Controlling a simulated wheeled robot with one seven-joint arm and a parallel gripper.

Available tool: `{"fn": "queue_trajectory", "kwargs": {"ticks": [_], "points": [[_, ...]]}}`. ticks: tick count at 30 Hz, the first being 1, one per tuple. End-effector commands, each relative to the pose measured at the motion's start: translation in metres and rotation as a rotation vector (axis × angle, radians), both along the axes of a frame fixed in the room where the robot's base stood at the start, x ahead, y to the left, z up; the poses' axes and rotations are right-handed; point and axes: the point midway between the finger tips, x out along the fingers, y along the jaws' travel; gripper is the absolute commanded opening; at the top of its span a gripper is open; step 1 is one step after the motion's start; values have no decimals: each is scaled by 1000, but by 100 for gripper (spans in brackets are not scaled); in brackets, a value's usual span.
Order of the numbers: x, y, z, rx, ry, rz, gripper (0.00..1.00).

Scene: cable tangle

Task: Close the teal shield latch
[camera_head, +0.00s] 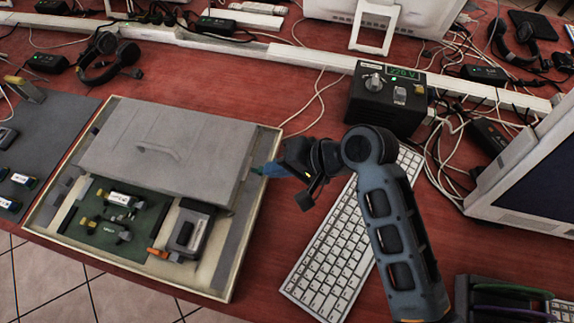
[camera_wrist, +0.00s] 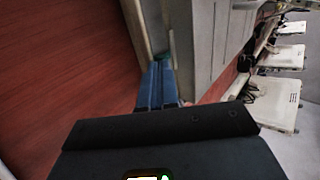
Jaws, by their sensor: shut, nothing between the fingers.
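The grey shield (camera_head: 165,135) is a flat cover with a moulded handle, lying over the back part of a cream-rimmed tray (camera_head: 80,262). The teal latch shows as a small patch in the wrist view (camera_wrist: 162,58), at the shield's side edge; most of it is hidden behind my fingers. Its exact position, open or closed, cannot be told. My gripper (camera_head: 268,171) is at the right edge of the tray, close to the shield's right side. Its blue fingers (camera_wrist: 160,86) are together and empty, with their tips at or very near the latch.
A white keyboard (camera_head: 335,245) lies right of the tray, under my arm. A black power box (camera_head: 387,97) with a green display stands behind it. Cables (camera_head: 318,100) run across the back of the red table. Bare table lies between tray and keyboard.

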Motion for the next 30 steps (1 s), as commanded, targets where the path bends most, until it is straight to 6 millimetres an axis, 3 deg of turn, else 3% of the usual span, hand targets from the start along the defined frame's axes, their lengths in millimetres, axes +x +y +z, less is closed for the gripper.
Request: {"fn": "queue_trajectory", "kwargs": {"ticks": [9, 16, 30], "points": [[1, 1, 1, 0, -1, 1, 0], [7, 19, 3, 0, -1, 1, 0], [7, 18, 1, 0, 0, 0, 0]]}}
